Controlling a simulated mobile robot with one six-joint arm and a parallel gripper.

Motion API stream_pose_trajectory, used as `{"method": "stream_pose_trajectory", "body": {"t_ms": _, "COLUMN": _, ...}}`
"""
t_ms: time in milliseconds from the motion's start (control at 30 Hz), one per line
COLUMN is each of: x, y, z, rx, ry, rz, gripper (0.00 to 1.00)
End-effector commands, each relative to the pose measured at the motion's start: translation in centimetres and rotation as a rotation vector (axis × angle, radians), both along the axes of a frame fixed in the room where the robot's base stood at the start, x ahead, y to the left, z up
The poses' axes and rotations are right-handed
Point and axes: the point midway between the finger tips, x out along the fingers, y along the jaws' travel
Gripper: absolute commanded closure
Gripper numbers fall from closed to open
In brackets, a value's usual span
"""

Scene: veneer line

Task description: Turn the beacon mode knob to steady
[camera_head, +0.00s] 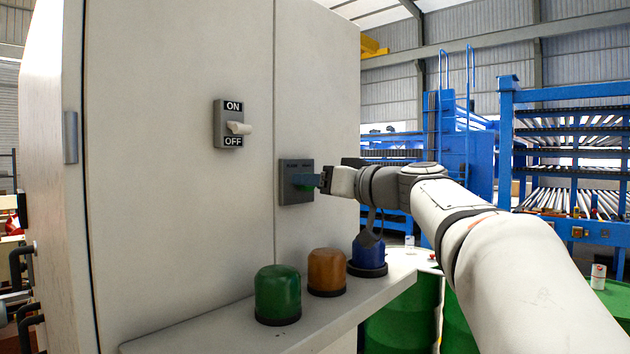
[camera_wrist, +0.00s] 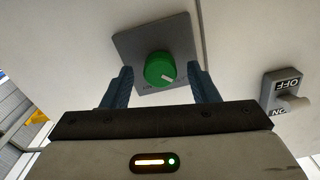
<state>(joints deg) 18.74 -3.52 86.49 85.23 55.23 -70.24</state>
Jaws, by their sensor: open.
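The beacon mode knob is a round green knob (camera_wrist: 160,68) with a white pointer mark, on a grey square plate (camera_head: 290,170) on the cabinet front. In the wrist view the white mark points to the lower right. My gripper (camera_wrist: 163,85) is open, its two blue fingers standing on either side of the knob with gaps between. In the head view my gripper (camera_head: 318,181) is at the plate and hides part of the knob. The plate's lettering is too small to read.
An ON/OFF switch (camera_head: 232,125) is on the cabinet left of the plate. A green beacon (camera_head: 278,294), an orange beacon (camera_head: 327,271) and a blue beacon (camera_head: 368,257) stand on the shelf (camera_head: 215,335) below. Green drums (camera_head: 402,318) stand beyond the shelf.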

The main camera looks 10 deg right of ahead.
Motion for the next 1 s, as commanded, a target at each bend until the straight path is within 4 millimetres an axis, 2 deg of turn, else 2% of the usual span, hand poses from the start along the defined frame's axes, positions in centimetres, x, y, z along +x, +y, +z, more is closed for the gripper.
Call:
{"method": "stream_pose_trajectory", "body": {"t_ms": 100, "x": -0.02, "y": -0.04, "z": -0.03, "rx": 0.0, "ry": 0.0, "rz": -0.001, "gripper": 0.47}}
{"method": "stream_pose_trajectory", "body": {"t_ms": 633, "x": -0.05, "y": -0.12, "z": -0.01, "rx": 0.0, "ry": 0.0, "rz": -0.001, "gripper": 0.9}}
{"method": "stream_pose_trajectory", "body": {"t_ms": 1000, "x": -0.02, "y": -0.17, "z": -0.21, "rx": 0.049, "ry": 0.038, "rz": -0.002, "gripper": 0.91}}
